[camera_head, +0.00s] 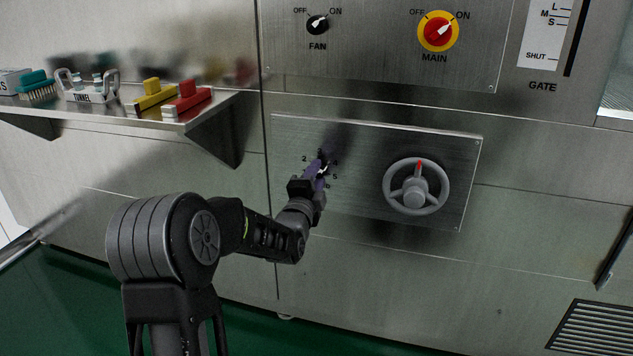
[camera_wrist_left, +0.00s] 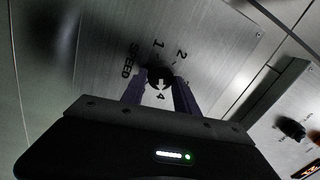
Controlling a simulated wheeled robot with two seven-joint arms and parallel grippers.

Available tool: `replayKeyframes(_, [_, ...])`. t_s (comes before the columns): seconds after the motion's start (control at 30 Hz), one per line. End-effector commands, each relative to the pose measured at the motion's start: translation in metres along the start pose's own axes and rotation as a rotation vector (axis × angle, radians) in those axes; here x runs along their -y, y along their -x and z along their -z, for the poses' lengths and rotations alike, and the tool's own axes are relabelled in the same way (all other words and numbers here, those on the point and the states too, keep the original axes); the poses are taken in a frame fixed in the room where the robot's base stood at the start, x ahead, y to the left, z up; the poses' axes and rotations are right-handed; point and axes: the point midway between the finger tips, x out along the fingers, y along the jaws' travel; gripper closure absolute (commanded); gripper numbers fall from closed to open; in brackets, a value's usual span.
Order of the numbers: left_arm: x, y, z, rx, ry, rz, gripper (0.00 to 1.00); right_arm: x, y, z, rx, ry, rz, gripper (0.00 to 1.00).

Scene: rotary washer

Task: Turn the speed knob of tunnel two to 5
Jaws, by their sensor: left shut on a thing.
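The speed knob (camera_wrist_left: 158,76) is small and dark, on a brushed metal plate (camera_head: 360,150). In the left wrist view it sits between the purple fingers of my left gripper (camera_wrist_left: 158,92), which is shut on it. No tunnel label shows on this plate. My right gripper is not in view.
A grey handwheel (camera_head: 416,187) with a red mark is right of the knob on the same plate. Above are the FAN switch (camera_head: 317,25) and the red-yellow MAIN switch (camera_head: 438,32).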

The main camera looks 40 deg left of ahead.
Motion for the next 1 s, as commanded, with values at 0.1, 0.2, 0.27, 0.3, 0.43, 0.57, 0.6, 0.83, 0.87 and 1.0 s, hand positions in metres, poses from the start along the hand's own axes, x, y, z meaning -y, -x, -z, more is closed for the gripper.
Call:
replayKeyframes(0.1, [-0.002,0.0,0.0,-0.009,-0.11,0.002,1.0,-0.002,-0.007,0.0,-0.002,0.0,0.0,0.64])
replayKeyframes(0.2, [-0.003,0.0,0.0,-0.016,-0.206,0.003,1.0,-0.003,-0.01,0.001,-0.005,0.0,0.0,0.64])
replayKeyframes(0.27, [-0.003,0.0,0.0,-0.022,-0.262,0.004,1.0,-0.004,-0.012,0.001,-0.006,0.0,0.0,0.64])
replayKeyframes(0.3, [-0.003,0.0,0.0,-0.024,-0.299,0.005,1.0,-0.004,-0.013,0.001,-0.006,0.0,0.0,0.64])
replayKeyframes(0.43, [-0.002,0.0,-0.001,-0.034,-0.423,0.007,1.0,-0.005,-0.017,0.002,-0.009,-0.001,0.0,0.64])
replayKeyframes(0.57, [-0.003,0.0,-0.001,-0.042,-0.545,0.008,1.0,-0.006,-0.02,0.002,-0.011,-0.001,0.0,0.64])
replayKeyframes(0.6, [-0.003,0.0,-0.001,-0.045,-0.582,0.009,1.0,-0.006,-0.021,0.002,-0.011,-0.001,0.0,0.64])
replayKeyframes(0.83, [-0.002,0.0,-0.002,-0.059,-0.763,0.012,1.0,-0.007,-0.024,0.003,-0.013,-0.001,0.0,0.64])
replayKeyframes(0.87, [-0.002,0.0,-0.002,-0.06,-0.782,0.013,1.0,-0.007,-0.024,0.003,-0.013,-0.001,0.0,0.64])
replayKeyframes(1.0, [-0.003,0.0,-0.003,-0.065,-0.852,0.013,1.0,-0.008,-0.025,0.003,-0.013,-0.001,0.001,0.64])
